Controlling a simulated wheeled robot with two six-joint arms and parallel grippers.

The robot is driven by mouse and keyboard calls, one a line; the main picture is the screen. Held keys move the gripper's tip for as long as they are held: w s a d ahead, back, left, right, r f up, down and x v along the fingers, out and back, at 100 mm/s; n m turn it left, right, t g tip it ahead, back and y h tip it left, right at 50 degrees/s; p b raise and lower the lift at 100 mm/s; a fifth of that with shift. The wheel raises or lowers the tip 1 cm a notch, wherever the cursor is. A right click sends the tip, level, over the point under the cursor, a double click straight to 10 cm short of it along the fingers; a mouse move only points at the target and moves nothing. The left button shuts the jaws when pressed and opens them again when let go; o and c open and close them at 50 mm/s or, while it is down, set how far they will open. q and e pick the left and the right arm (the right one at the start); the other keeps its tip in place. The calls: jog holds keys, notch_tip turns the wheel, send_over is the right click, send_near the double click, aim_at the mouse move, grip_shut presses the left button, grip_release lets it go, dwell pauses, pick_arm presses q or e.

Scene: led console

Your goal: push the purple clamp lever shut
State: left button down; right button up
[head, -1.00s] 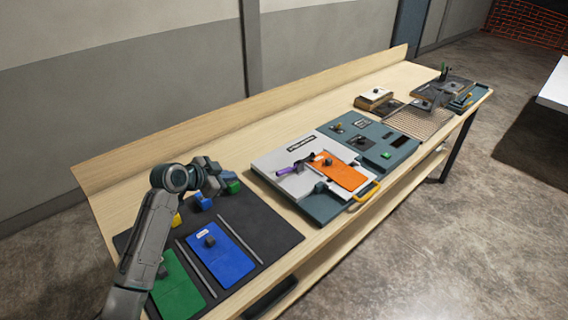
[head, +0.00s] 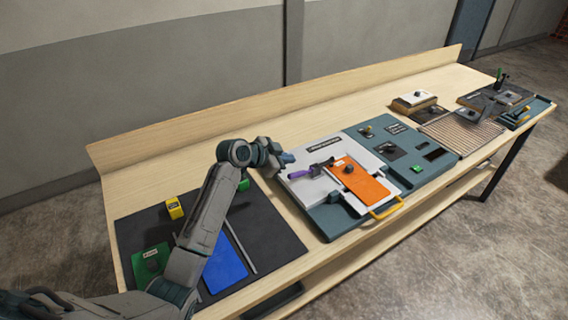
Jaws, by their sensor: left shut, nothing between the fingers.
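The purple clamp lever (head: 301,174) lies on the light plate of the console (head: 297,192), left of an orange panel (head: 360,182). Its dark clamp body (head: 322,167) sits at its right end. My left gripper (head: 288,158) is shut and empty, just above and left of the lever, near the plate's back left edge. I cannot tell whether it touches the plate; a gap shows between it and the lever. My right gripper is not in view.
A dark mat (head: 140,222) at left holds a yellow block (head: 174,208), a green card (head: 151,262) and a blue card (head: 226,264). A yellow handle (head: 386,209) is at the console's front. A teal panel (head: 402,150) adjoins it on the right.

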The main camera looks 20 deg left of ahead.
pick_arm(q)
jog(key=b, duration=0.3)
send_over(295, 176)
jog(key=d, duration=0.2)
notch_tip(295, 176, down, 4)
jog(key=shift+w+a+f+b, duration=0.1)
jog(key=shift+a+f+b, duration=0.3)
jog(key=shift+f, duration=0.1)
jog(key=shift+a+f+b, duration=0.25)
jog(key=shift+f+b, duration=0.15)
jog(key=shift+f, duration=0.1)
jog(key=shift+a+f, duration=0.2)
jog(key=shift+a, duration=0.05)
jog(key=shift+s+a+f+b, duration=0.15)
jog(key=shift+s+a+b, duration=0.1)
jog(key=shift+a+b, duration=0.1)
jog(key=shift+w+d, duration=0.1)
jog(key=shift+d, duration=0.05)
jog(key=shift+f, duration=0.1)
